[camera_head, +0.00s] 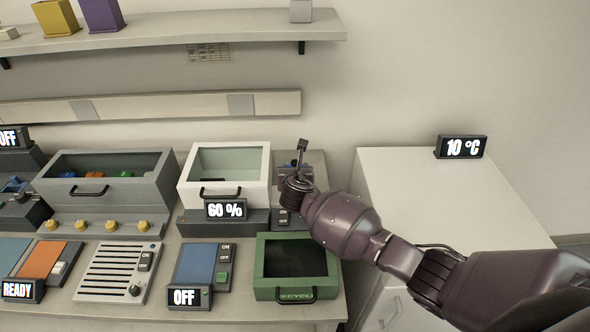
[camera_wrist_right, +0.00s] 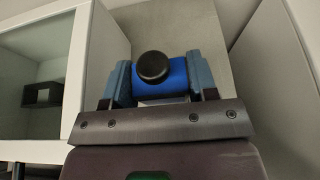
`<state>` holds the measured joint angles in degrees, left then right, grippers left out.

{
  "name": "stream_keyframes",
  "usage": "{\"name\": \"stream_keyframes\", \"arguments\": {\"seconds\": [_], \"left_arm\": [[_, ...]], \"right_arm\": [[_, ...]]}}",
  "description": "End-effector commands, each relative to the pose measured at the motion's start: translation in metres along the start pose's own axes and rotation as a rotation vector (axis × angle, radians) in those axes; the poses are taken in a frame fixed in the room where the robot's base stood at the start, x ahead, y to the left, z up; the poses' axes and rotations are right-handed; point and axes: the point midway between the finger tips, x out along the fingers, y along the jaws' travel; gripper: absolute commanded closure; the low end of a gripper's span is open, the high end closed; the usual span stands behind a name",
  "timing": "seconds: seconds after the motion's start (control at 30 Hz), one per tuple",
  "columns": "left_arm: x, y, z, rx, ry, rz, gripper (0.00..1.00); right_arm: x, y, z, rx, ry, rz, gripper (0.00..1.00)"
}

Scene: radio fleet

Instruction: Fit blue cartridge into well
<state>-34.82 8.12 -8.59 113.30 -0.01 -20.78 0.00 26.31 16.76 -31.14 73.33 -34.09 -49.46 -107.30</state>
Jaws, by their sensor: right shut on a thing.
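In the right wrist view, a blue cartridge (camera_wrist_right: 178,77) with a round black knob sits between the two blue-grey fingers of my right gripper (camera_wrist_right: 160,80), which is shut on it. In the head view, my right arm reaches in from the right, and the gripper (camera_head: 294,178) is at the back of the bench, just right of the white glass-fronted box. The wrist hides most of what is there, and the cartridge is hard to make out. I cannot tell the well apart, nor whether the cartridge touches it. My left gripper is not in view.
The white box (camera_head: 183,182) stands close left of my gripper, with a 60 % display (camera_head: 226,209) before it. The white cabinet top (camera_head: 440,210) at right is clear except for a 10 °C display (camera_head: 461,147).

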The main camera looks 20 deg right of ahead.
Motion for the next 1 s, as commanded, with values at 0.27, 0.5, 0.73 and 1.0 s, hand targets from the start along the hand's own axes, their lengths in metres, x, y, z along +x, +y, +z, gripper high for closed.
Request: {"name": "stream_keyframes", "arguments": {"seconds": [0.27,0.5,0.73,1.0], "left_arm": [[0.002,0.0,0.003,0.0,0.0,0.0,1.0],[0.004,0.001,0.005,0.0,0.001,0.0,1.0],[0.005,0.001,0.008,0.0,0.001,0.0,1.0],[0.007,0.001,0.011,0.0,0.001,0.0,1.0]], "right_arm": [[0.002,0.0,-0.005,0.0,-0.001,0.0,0.73],[0.004,0.0,-0.01,0.0,-0.001,0.0,0.73],[0.006,0.0,-0.014,0.001,-0.001,0.0,0.73],[0.008,0.0,-0.019,0.001,-0.001,0.001,0.73]]}}
